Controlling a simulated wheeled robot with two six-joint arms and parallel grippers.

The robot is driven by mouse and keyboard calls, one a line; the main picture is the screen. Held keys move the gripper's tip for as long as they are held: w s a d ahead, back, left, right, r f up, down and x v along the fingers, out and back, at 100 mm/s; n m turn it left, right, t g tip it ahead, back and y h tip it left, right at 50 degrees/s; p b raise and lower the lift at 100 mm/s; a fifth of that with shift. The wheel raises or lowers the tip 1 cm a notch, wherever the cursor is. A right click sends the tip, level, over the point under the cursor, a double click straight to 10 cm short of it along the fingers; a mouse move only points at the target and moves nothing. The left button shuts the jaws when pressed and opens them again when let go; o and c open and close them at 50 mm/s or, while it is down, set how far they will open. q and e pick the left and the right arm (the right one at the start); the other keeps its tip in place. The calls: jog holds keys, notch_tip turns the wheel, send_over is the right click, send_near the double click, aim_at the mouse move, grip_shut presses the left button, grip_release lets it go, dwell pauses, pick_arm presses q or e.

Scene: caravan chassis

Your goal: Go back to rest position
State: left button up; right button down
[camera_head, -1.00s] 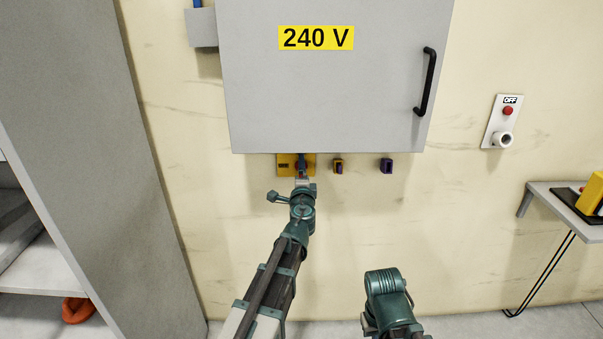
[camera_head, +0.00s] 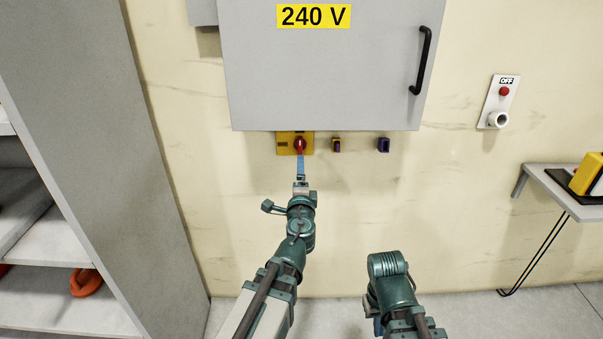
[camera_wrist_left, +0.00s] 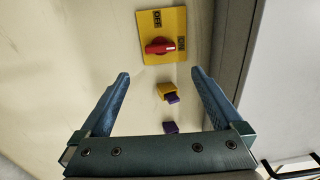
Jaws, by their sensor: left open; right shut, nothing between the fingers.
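My left gripper (camera_head: 301,163) reaches up from below toward the red knob (camera_head: 300,145) on its yellow plate (camera_head: 283,144), under the grey 240 V cabinet. In the left wrist view, the left gripper (camera_wrist_left: 158,74) has its blue fingers wide apart with nothing between them, and the red knob (camera_wrist_left: 160,46) is beyond the tips. My right arm is folded at the lower middle. Its right gripper (camera_head: 377,325) shows only as a small bluish part below the wrist, mostly hidden by the arm; it holds nothing that I can see.
The grey cabinet (camera_head: 330,75) overhangs a yellow switch (camera_head: 336,146) and a purple switch (camera_head: 383,145). A grey shelf unit (camera_head: 95,120) stands at left. A wall shelf (camera_head: 560,190) with a yellow object (camera_head: 586,175) is at right.

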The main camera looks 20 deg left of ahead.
pick_arm(q)
jog(key=shift+r, duration=0.1)
jog(key=s+d+n+g+h+p, duration=0.1)
jog(key=s+d+n+g+p, duration=0.2)
jog(key=s+d+g+p, duration=0.2)
jog(key=s+d+f+n+g+h+p, duration=0.1)
jog(key=s+d+n+g+p, duration=0.3)
jog(key=s+g+p, duration=0.3)
jog(key=s+d+f+n+g+h+p, duration=0.1)
jog(key=s+d+n+g+p, duration=0.3)
jog(key=s+p, duration=0.4)
jog(key=s+d+g, duration=0.1)
jog(key=s+d, duration=0.1)
jog(key=s, duration=0.3)
jog(key=shift+s+g+h, duration=0.3)
jog(key=shift+g+h, duration=0.1)
